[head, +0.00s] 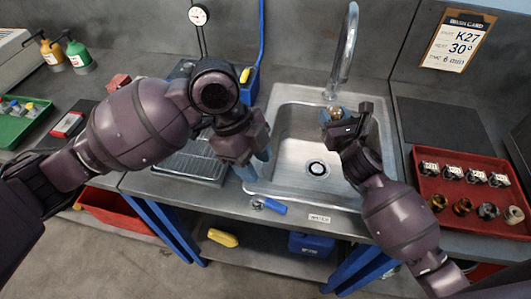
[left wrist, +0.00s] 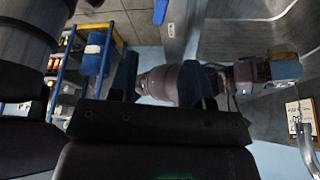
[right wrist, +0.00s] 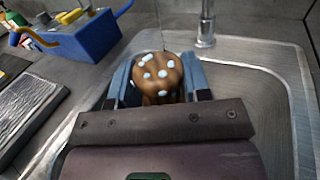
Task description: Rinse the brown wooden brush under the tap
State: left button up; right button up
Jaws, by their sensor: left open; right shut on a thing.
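The brown wooden brush (right wrist: 157,80), a rounded head with pale bristle tufts, is clamped between the fingers of my right gripper (right wrist: 158,84). In the head view the brush (head: 336,111) is small and partly hidden by my right gripper (head: 343,118), over the back right of the sink (head: 300,148). The metal tap (head: 345,50) rises behind it. In the right wrist view a thin pale line runs down to the brush; I cannot tell whether it is water. My left gripper (head: 255,165) is open and empty by the sink's left edge.
A red tray (head: 467,220) with cubes and metal parts stands right of the sink. A blue caddy (head: 247,90) stands behind the ribbed drainer (head: 190,168). A blue-handled tool (head: 273,206) lies on the front edge. A card (head: 459,38) hangs on the wall.

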pick_arm(q)
jog(key=shift+c, duration=0.4)
jog(key=c, duration=0.5)
jog(key=shift+s+d+f, duration=0.1)
jog(key=shift+f, duration=0.1)
jog(key=shift+c, duration=1.1)
jog(key=s+d+f+h, duration=0.1)
jog(key=f+h, duration=0.1)
jog(key=s+d+f+n+h, duration=0.1)
jog(key=s+f+h, duration=0.1)
jog(key=s+d+f+h, duration=0.1)
jog(key=s+f+h, duration=0.1)
jog(key=shift+d+f+n, duration=0.1)
jog(key=shift+f+n, duration=0.1)
jog(key=shift+n, duration=0.2)
grip_shut()
jog(key=n+t, duration=1.6)
jog(key=t, duration=0.1)
send_near(275, 210)
jog(key=x, duration=0.7)
jog(key=shift+w+d, duration=0.15)
jog(key=shift+w, duration=0.05)
